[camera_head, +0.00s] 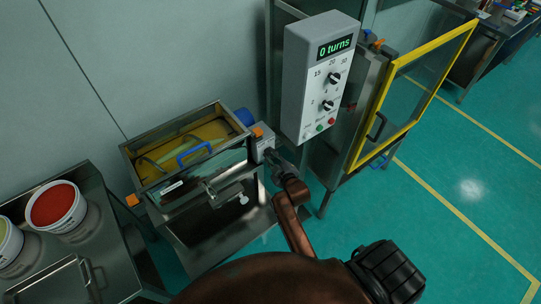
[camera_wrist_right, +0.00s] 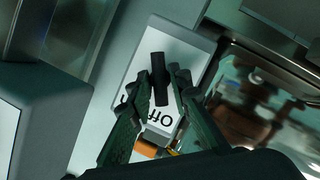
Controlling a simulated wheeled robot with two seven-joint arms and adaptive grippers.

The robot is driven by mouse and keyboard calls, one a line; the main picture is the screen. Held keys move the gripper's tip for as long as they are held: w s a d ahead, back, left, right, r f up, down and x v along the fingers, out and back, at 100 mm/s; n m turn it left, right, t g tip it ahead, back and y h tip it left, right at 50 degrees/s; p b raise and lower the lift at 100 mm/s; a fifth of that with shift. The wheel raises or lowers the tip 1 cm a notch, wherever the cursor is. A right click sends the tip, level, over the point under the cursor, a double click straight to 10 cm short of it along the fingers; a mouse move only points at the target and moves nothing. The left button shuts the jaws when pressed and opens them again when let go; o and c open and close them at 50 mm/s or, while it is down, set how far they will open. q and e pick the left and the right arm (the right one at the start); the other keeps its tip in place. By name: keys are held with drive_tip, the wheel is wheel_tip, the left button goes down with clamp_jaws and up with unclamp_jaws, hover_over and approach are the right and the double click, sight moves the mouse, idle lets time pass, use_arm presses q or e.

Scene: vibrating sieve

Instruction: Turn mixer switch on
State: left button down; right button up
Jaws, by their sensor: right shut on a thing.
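The mixer switch is a black knob (camera_wrist_right: 159,72) on a small light grey box (camera_wrist_right: 188,45) with a white label in the right wrist view. The word "Off" shows upside down below the knob; other lettering is partly hidden by a finger. In the head view the switch box (camera_head: 263,137) sits at the right end of a steel machine (camera_head: 170,186) with a yellow interior. My right gripper (camera_wrist_right: 166,84) is shut on the knob, one finger on each side. It also shows at the box in the head view (camera_head: 270,155). My left gripper is not in view.
A grey control box (camera_head: 300,70) reading "0 turns", with knobs and buttons, stands right of the switch. A yellow-framed door (camera_head: 392,75) is beyond it. A bucket with red contents (camera_head: 57,207) stands at the left. Green floor (camera_head: 440,200) is clear at the right.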

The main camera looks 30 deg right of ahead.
clamp_jaws()
